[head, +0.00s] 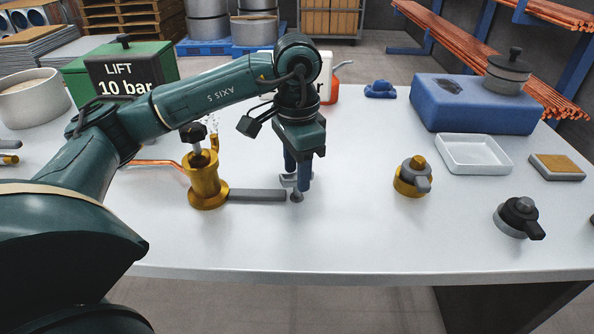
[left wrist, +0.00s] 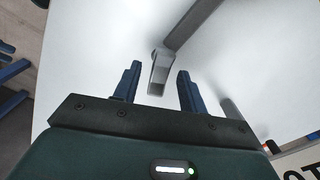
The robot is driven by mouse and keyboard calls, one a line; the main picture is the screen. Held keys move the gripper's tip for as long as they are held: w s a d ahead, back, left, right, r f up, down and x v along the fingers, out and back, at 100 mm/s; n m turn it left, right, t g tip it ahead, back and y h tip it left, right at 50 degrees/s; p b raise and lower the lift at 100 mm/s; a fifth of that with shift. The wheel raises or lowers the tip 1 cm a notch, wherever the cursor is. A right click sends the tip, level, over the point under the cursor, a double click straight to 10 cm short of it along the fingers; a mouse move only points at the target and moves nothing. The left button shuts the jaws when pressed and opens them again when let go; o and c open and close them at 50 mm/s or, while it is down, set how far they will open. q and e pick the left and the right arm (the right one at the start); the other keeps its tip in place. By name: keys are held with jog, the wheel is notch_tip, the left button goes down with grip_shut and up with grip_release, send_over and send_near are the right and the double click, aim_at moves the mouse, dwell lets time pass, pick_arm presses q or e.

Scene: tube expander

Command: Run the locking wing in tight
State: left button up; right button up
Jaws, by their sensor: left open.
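A brass fitting (head: 205,188) stands upright on the white table with a dark knob (head: 193,133) on top. A grey bar (head: 258,195) runs from its base to the right; it also shows in the left wrist view (left wrist: 190,24). At the bar's end is a small grey tab (left wrist: 159,76), which may be the locking wing. My left gripper (left wrist: 156,90) is open, pointing down, with the tab between its two blue fingers and gaps on both sides. In the head view the left gripper (head: 299,183) partly hides the tab. My right gripper is not in view.
Right of the gripper stand a brass piece with a grey lever (head: 412,177) and a black-topped piece (head: 518,217). A white tray (head: 474,155), a blue block (head: 465,105) and a small pad (head: 556,167) lie farther right. The table front is clear.

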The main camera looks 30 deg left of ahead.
pick_arm(q)
jog(key=shift+r+p, duration=1)
jog(key=shift+r, duration=0.8)
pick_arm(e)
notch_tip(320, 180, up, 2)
pick_arm(q)
jog(key=shift+n, duration=0.9)
jog(key=n, duration=0.3)
jog(key=shift+n, duration=0.3)
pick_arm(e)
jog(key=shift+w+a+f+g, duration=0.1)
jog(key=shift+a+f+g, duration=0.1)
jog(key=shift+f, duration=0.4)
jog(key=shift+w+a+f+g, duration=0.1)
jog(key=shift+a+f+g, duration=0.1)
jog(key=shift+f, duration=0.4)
pick_arm(q)
jog(key=shift+f, duration=0.2)
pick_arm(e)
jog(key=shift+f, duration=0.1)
